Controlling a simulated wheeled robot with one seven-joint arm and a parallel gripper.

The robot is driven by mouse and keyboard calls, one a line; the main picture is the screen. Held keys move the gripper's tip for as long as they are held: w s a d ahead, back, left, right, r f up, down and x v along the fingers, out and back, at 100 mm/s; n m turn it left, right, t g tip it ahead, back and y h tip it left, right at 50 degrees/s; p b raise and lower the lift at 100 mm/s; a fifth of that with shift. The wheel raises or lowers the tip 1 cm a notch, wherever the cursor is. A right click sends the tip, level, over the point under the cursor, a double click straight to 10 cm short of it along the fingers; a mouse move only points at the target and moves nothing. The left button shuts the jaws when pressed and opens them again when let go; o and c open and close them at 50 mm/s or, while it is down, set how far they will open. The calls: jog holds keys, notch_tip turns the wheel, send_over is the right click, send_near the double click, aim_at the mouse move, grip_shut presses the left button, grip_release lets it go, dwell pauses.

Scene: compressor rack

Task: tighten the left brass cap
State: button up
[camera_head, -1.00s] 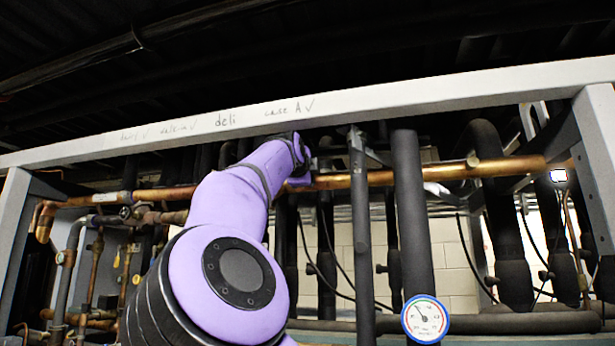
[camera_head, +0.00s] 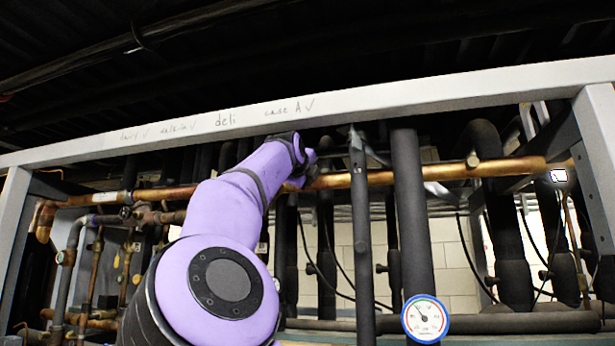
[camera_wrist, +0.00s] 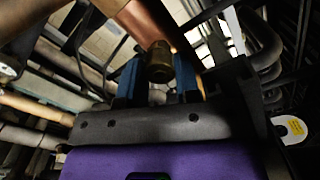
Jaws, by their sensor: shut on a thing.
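The left brass cap (camera_wrist: 159,58) is a dark, worn brass stub on the copper pipe (camera_wrist: 150,22) in the wrist view. My gripper (camera_wrist: 159,78) has one blue finger on each side of it and is shut on it. In the head view my gripper's end (camera_head: 300,165) is up at the long horizontal copper pipe (camera_head: 345,180), under the pale beam. The held cap cannot be made out there. A second brass cap (camera_head: 472,160) sits on the same pipe farther right.
A pale beam with handwriting (camera_head: 225,122) runs above the pipe. A dark vertical strut (camera_head: 360,240) and a thick black pipe (camera_head: 412,220) stand just right of my arm. A round gauge (camera_head: 425,319) is at the lower right. Pipes and valves crowd the left.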

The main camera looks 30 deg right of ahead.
jog(key=o, duration=0.9)
